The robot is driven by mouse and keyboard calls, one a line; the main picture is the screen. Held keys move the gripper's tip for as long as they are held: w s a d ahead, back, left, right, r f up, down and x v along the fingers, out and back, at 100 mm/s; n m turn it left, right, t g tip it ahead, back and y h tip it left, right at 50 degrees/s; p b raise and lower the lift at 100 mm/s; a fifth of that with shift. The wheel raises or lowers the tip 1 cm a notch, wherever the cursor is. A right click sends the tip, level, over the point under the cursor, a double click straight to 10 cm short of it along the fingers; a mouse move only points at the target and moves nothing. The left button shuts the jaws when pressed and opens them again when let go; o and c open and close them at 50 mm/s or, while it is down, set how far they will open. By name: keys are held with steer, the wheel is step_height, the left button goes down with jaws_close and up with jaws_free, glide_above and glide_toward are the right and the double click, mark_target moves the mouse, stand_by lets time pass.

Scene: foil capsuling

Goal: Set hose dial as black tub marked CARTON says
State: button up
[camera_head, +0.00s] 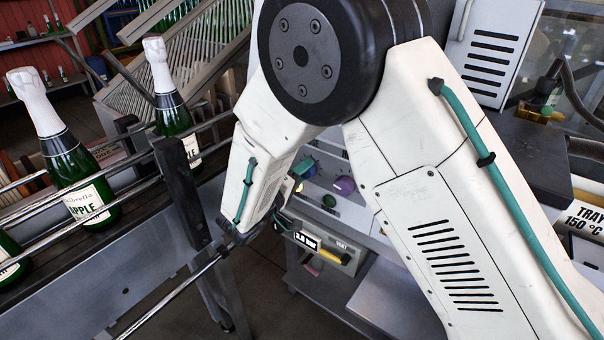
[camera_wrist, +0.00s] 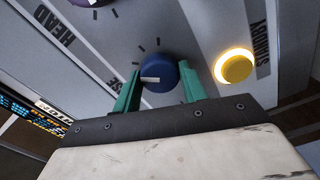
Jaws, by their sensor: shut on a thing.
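The hose dial (camera_wrist: 160,72) is a round blue knob in the wrist view, beside a partly covered label ending in "OSE". Its white pointer line points left in that view, and dark tick marks lie around its far side. My gripper (camera_wrist: 158,76) has its two green fingers on either side of the knob, shut on it. I cannot make out a black tub marked CARTON in either view.
A lit yellow button (camera_wrist: 236,67) sits right of the dial in the wrist view. A purple knob (camera_head: 344,185) and green button (camera_head: 328,201) are on the same panel. Bottles (camera_head: 75,165) stand on the railed conveyor at left.

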steer(key=shift+s+f+m, duration=0.1)
steer(key=shift+m, duration=0.4)
steer(key=o, duration=1)
steer(key=shift+a, duration=0.1)
steer(key=v, duration=0.7)
steer(key=shift+s+a, duration=0.2)
steer(key=shift+s, duration=0.15)
